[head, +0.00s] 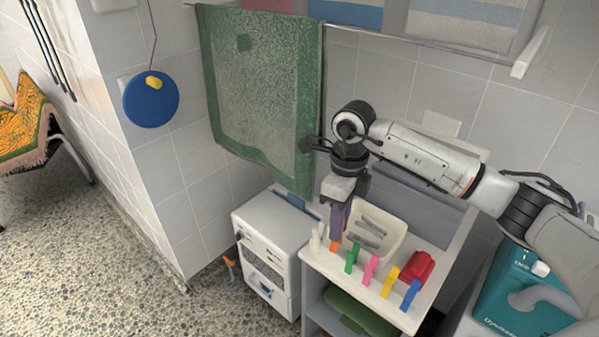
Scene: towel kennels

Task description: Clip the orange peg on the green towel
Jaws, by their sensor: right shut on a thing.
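The green towel (262,95) hangs from a rail on the tiled wall, with a darker square patch near its top. The orange peg (336,246) is in the row of pegs on the white shelf top, mostly hidden by my right gripper. My right gripper (337,232) points down over the shelf and is shut on the orange peg, below and to the right of the towel's lower edge. The peg appears to be still at shelf level. My left gripper is out of view.
White (317,240), green (352,258), pink (371,270), yellow (390,282) and blue (411,294) pegs stand close by. A cream tray (396,224) and a red object (418,268) sit behind them. A white cabinet (262,235) stands left, below the towel.

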